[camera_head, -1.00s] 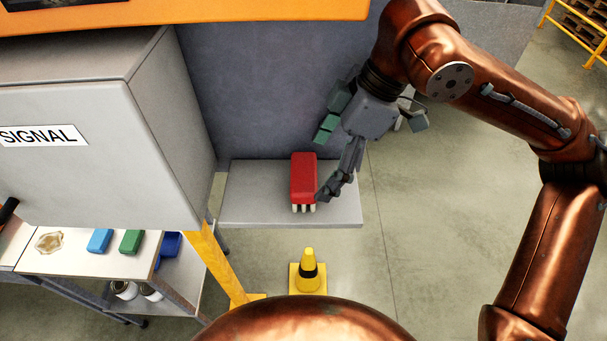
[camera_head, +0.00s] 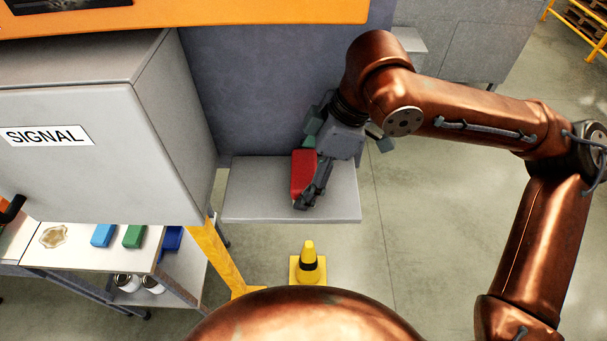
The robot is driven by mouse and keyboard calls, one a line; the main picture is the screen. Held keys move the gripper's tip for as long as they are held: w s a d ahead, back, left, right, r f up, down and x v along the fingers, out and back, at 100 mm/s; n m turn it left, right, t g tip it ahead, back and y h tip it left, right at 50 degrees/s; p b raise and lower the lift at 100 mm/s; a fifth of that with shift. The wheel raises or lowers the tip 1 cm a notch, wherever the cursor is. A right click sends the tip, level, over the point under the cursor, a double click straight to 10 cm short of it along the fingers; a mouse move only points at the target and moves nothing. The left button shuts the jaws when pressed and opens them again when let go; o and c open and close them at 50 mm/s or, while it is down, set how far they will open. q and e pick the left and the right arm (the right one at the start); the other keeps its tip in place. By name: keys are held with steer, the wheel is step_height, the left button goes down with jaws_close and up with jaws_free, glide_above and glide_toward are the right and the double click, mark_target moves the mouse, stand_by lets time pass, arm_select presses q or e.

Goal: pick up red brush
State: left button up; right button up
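The red brush (camera_head: 302,171) lies on a light grey shelf (camera_head: 255,195) in the middle of the head view. Its bristle end faces me and is now mostly covered by a gripper finger. My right gripper (camera_head: 307,172) is at the brush, reaching in from the right. One dark finger lies across the brush's right side and near end. The other finger, with a green pad, is at the brush's far end. The fingers are spread apart; whether they touch the brush cannot be told. My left gripper is not in view.
A grey cabinet marked SIGNAL (camera_head: 100,120) stands left of the shelf, and a dark panel (camera_head: 250,90) rises behind it. A yellow cone (camera_head: 308,263) stands in front. A bench (camera_head: 75,255) at lower left holds a blue block (camera_head: 103,235) and a green block (camera_head: 134,236).

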steer(key=c, duration=0.6)
steer(key=shift+r+b, duration=0.4)
steer(key=shift+r, duration=0.15)
steer(key=shift+d+r, duration=0.15)
steer(key=shift+d, duration=0.25)
steer(key=d+b, duration=0.5)
steer(key=d, duration=1.2)
steer(key=shift+d, duration=0.15)
